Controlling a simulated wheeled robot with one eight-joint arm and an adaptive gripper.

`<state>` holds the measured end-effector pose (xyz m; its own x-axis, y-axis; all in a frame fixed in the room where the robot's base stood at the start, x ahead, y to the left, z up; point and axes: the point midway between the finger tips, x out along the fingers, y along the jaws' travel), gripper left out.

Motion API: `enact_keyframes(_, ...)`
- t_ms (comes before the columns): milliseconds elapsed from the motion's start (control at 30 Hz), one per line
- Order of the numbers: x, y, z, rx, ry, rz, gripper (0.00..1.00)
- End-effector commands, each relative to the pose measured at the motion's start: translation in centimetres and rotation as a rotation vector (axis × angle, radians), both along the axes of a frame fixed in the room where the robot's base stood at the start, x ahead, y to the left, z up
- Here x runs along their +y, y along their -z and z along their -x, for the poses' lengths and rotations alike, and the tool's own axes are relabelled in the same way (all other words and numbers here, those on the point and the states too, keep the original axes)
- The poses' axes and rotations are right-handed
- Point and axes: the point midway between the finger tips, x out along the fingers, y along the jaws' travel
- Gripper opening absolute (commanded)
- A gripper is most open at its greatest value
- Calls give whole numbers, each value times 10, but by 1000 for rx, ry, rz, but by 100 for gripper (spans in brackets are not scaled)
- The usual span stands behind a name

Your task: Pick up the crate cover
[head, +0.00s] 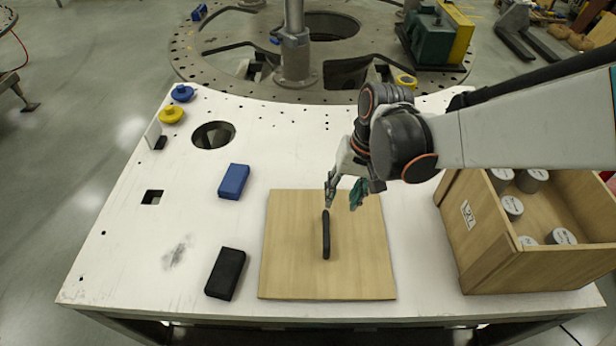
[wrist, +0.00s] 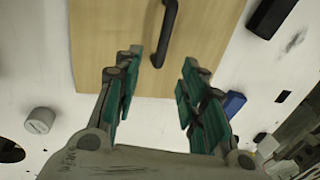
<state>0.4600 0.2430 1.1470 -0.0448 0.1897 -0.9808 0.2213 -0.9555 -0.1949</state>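The crate cover (head: 290,270) is a flat light-wood board lying on the white table, with a black bar handle (head: 326,235) standing on its middle. My gripper (head: 343,198) is above the far part of the cover, near the far end of the handle. In the wrist view my gripper (wrist: 160,80) has its two green-padded fingers spread apart with nothing between them. The handle (wrist: 167,30) runs from between the fingertips away toward the top edge there. The cover (wrist: 110,35) fills the upper middle of that view. I cannot tell the fingertips' exact height above the cover.
An open wooden crate (head: 468,235) with several grey cans stands at the right. A blue block (head: 234,181) and a black block (head: 225,273) lie left of the cover.

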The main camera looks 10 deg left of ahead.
Motion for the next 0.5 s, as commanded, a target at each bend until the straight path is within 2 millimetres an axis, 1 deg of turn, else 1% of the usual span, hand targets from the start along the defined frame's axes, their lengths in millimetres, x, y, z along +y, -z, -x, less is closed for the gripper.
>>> enact_keyframes(33, 5, 3, 11, 1, -17, 0, 38)
enact_keyframes(167, 7, 19, 11, 0, -16, 0, 38)
enact_keyframes(500, 17, 73, 13, -1, -17, 1, 38)
